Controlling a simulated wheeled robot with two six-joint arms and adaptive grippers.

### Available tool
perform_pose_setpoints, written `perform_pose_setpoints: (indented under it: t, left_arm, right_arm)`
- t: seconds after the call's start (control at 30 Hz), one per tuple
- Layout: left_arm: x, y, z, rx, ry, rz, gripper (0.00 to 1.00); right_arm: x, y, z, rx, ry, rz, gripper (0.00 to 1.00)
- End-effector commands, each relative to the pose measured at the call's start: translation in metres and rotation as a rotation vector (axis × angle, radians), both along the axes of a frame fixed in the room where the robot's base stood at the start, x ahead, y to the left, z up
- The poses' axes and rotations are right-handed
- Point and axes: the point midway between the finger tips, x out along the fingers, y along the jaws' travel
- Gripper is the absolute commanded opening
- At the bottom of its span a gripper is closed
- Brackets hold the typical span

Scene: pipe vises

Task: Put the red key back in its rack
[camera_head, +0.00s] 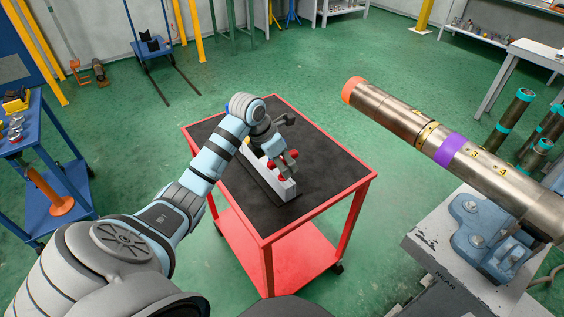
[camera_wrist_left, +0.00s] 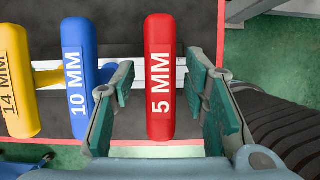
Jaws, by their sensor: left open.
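The red key's handle, marked 5 MM (camera_wrist_left: 160,80), is in the middle of the left wrist view, above the rack; red also shows at the left fingers in the head view (camera_head: 292,154). The rack is a pale bar (camera_head: 284,188) on the cart; a strip of it shows in the left wrist view (camera_wrist_left: 190,72). My left gripper (camera_head: 283,164) is open over the rack's near end, its green-padded fingers on either side of the red handle, with gaps visible. Whether the key's shaft is seated in the rack is hidden. My right gripper is not in view.
The blue 10 MM key (camera_wrist_left: 82,80) stands close to my left finger, with the yellow 14 MM key (camera_wrist_left: 18,80) beyond it. The red cart (camera_head: 350,188) has a black top with bare room around the rack. A large pipe (camera_head: 400,118) in a blue vise (camera_head: 485,235) is at right.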

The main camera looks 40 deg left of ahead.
Motion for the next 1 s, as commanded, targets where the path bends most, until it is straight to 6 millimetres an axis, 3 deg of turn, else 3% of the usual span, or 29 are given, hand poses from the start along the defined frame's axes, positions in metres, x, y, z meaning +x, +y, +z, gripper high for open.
perform_pose_setpoints:
  t: [0.17, 0.53, 0.7, 1.0]
  left_arm:
    - [-0.004, 0.003, 0.014, 0.001, -0.003, 0.001, 0.41]
    - [-0.038, 0.014, 0.100, 0.002, -0.003, 0.000, 0.41]
    - [-0.043, 0.015, 0.111, -0.001, 0.000, 0.000, 0.41]
    - [-0.043, 0.015, 0.110, -0.001, 0.000, 0.000, 0.41]
  right_arm:
    - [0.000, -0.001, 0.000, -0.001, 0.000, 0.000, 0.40]
    - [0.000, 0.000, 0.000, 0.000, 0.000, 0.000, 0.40]
    - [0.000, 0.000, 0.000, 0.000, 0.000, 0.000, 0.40]
    - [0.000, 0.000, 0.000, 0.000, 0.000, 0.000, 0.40]
